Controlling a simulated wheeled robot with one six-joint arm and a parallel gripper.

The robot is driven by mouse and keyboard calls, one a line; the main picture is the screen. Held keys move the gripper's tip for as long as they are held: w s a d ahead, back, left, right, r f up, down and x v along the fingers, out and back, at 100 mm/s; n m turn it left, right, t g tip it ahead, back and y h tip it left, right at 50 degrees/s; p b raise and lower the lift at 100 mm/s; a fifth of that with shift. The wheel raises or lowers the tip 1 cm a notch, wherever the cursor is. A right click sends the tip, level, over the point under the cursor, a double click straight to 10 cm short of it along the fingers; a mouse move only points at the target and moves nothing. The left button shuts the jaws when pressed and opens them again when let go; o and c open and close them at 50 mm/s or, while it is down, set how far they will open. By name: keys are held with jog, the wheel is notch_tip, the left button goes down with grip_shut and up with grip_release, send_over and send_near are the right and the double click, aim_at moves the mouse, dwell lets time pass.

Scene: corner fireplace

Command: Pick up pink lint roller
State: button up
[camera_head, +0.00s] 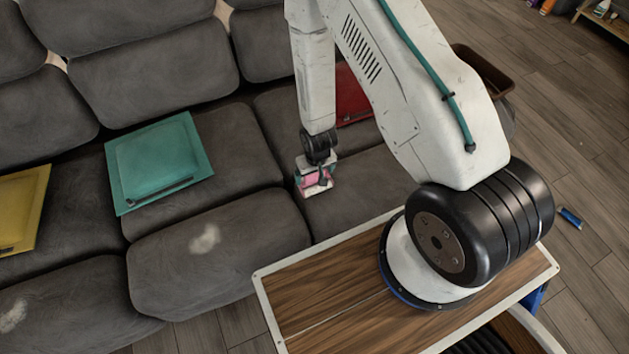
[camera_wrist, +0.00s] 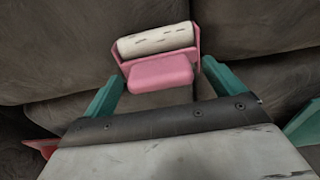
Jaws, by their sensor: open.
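The pink lint roller (camera_wrist: 160,74) is in the wrist view, with a pink handle and a white roll at its far end. It lies on the dark grey sofa (camera_head: 225,235). My gripper (camera_wrist: 160,88) is open, with its teal fingers on either side of the pink handle. I cannot tell whether the fingers touch it. In the head view my gripper (camera_head: 316,178) is low over the sofa seat, with pink showing at its end. The gripper covers most of the roller there.
A teal cushion or folder (camera_head: 158,160) and a yellow one (camera_head: 22,208) lie on the sofa to the left. A red one (camera_head: 352,96) is partly hidden behind my arm. A brown bin (camera_head: 484,68) stands beyond my arm. Wooden floor (camera_head: 580,120) is mostly clear at the right.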

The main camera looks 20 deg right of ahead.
jog(key=shift+f, duration=0.4)
jog(key=shift+c, duration=0.3)
jog(key=c, duration=1.1)
jog(key=shift+r, duration=0.15)
jog(key=shift+c, duration=0.2)
